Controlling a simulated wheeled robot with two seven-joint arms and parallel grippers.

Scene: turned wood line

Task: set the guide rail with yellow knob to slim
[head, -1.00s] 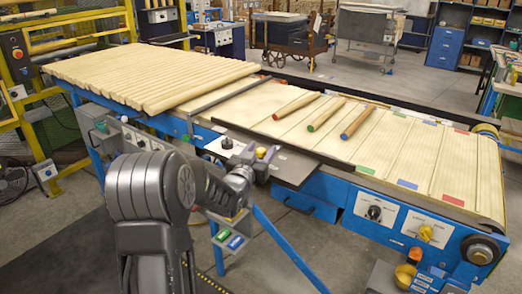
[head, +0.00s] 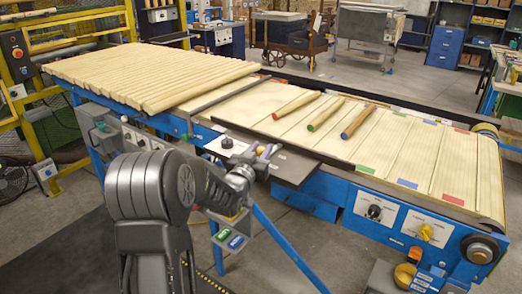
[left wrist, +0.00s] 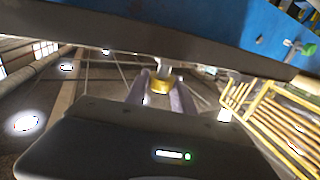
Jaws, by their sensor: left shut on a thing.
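The yellow knob (left wrist: 161,86) sits between the two purple-grey fingers of my left gripper (left wrist: 160,98) in the left wrist view. A pale stem joins it to the dark plate edge above. In the head view my left gripper (head: 268,152) is at the dark plate on the near side of the conveyor, shut on the knob, which its fingers mostly cover. The dark guide rail (head: 312,155) runs along the belt's near side beside that plate. I cannot read any slim mark on the plate. My right gripper is not in view.
Three dowels with red, green and blue ends, including the blue-ended one (head: 357,121), lie on the ribbed belt (head: 400,150). Many pale dowels (head: 150,75) lie at the upper left. A black knob (head: 374,211) and a yellow switch (head: 426,232) are on the front panel.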

